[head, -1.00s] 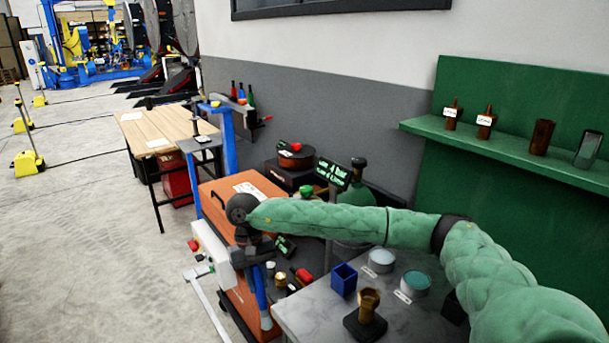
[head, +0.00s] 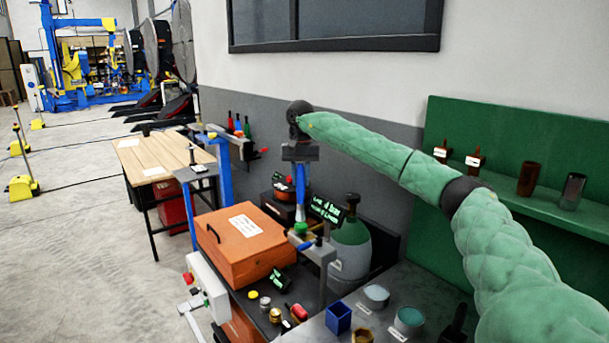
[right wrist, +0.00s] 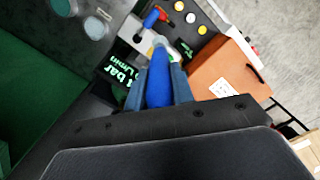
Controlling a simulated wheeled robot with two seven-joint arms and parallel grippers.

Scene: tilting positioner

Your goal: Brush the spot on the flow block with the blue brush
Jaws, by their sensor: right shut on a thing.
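My right gripper (head: 300,172) is shut on the blue brush (head: 300,206), which hangs down from it. In the right wrist view, the blue handle (right wrist: 158,88) sits between the two fingers (right wrist: 160,85), with its far end towards a grey metal block. This block (head: 322,254), which looks like the flow block, stands beside the green lettered display (head: 327,210); it also shows in the right wrist view (right wrist: 130,33). The brush's lower end is close to the block; I cannot tell whether they touch. I cannot make out the spot clearly. My left gripper is out of view.
An orange case (head: 243,250) lies left of the block. A green-topped gas cylinder (head: 351,235) stands behind it. A blue cup (head: 338,318) and round tubs (head: 409,319) are on the grey table at front right. Small knobs lie in front.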

